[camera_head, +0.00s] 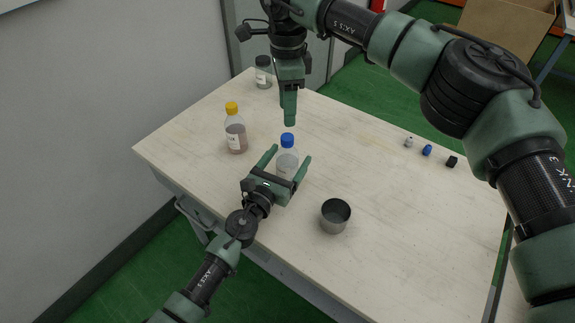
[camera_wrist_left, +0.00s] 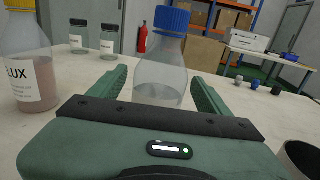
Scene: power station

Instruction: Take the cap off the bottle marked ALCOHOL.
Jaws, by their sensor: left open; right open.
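A clear bottle (camera_head: 286,164) with a blue cap (camera_head: 287,140) stands upright on the table; no readable mark shows on it. It also shows in the left wrist view (camera_wrist_left: 160,75). My left gripper (camera_head: 290,160) is open, its fingers on either side of this bottle, with gaps visible in the wrist view. My right gripper (camera_head: 290,121) points down from above, behind the blue cap in the picture and apart from it; its fingers overlap in this view. A yellow-capped bottle (camera_head: 236,137) with reddish liquid stands to the left; its label partly reads "LUX" in the wrist view (camera_wrist_left: 32,85).
A metal cup (camera_head: 335,216) stands right of my left gripper. A dark-capped jar (camera_head: 263,78) stands at the far corner. Small white (camera_head: 409,141), blue (camera_head: 427,150) and black (camera_head: 451,161) pieces lie near the right edge. The table's middle right is clear.

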